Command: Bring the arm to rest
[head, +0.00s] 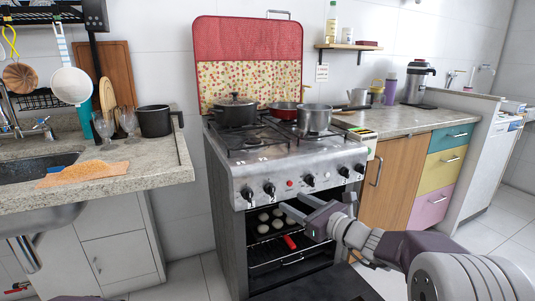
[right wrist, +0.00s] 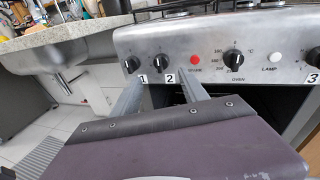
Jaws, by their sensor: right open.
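My right gripper (head: 292,200) is open, with nothing between its fingers. In the head view it reaches in from the lower right, in front of the stove (head: 240,178) just below the knob panel. In the right wrist view the two fingers of the gripper (right wrist: 160,92) are spread apart and point at the panel near knobs 1 and 2 (right wrist: 160,61). Whether a fingertip touches the panel cannot be told. My left gripper is not seen.
The oven below the panel is open, with several round pale items (head: 263,228) and a red item (head: 290,242) inside. Pots (head: 235,112) stand on the stove. A stone counter (head: 150,165) with a sink is left; wooden and coloured cabinet fronts (head: 392,180) are right.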

